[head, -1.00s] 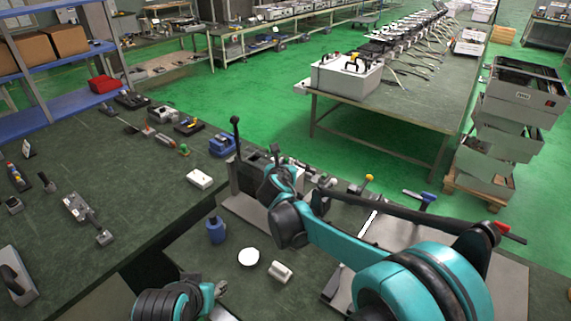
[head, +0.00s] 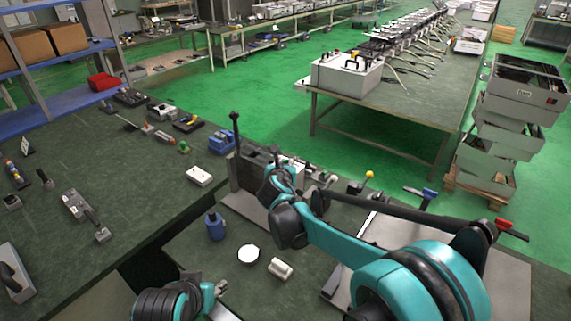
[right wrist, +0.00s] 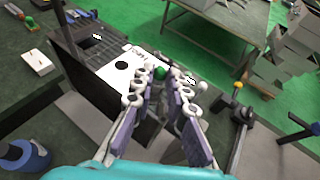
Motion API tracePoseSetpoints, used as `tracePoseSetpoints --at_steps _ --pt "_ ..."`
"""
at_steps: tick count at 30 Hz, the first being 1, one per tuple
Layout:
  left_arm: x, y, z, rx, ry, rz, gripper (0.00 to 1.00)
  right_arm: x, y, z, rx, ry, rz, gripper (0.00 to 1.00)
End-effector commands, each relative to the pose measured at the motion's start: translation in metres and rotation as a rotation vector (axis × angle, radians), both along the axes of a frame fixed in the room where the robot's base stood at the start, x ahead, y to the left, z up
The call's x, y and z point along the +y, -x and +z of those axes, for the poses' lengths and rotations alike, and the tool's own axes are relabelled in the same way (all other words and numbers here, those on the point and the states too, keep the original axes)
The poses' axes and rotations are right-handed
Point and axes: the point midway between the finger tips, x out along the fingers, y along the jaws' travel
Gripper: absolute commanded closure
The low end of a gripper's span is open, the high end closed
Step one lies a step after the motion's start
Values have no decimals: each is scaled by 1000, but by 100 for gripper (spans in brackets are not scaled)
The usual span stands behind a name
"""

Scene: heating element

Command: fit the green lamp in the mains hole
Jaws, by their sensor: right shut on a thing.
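My right gripper (right wrist: 162,84) is shut on the green lamp (right wrist: 160,72), whose round green end shows between the fingertips in the right wrist view. The rest of the lamp is hidden by the fingers. The lamp is over a white panel (right wrist: 107,72) with a dark round hole (right wrist: 121,65) to its left. I cannot tell whether the lamp touches the panel or which hole is the mains hole. In the head view my right gripper (head: 279,168) is at the grey device, its fingers mostly hidden. My left gripper (head: 210,290) is low in the head view, its opening unclear.
A blue bottle (head: 215,227), a white round piece (head: 248,255) and a small white block (head: 280,268) stand on the bench in front of the device. An upright black lever (head: 235,130) rises at its left. Clamps with yellow, blue and red handles stand to the right.

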Motion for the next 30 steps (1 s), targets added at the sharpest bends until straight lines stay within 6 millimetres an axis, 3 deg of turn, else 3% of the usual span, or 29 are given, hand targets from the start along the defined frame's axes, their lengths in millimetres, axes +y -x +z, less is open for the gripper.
tracePoseSetpoints --at_steps 19,20,22,30 --pt "0 0 -13 0 0 0 60 0 0 -17 0 0 0 98" --pt "0 0 -13 0 0 0 60 0 0 -17 0 0 0 83" --pt "0 0 -12 0 0 0 60 0 0 -16 0 0 0 65" --pt "0 0 -12 0 0 0 60 0 0 -16 0 0 0 62"
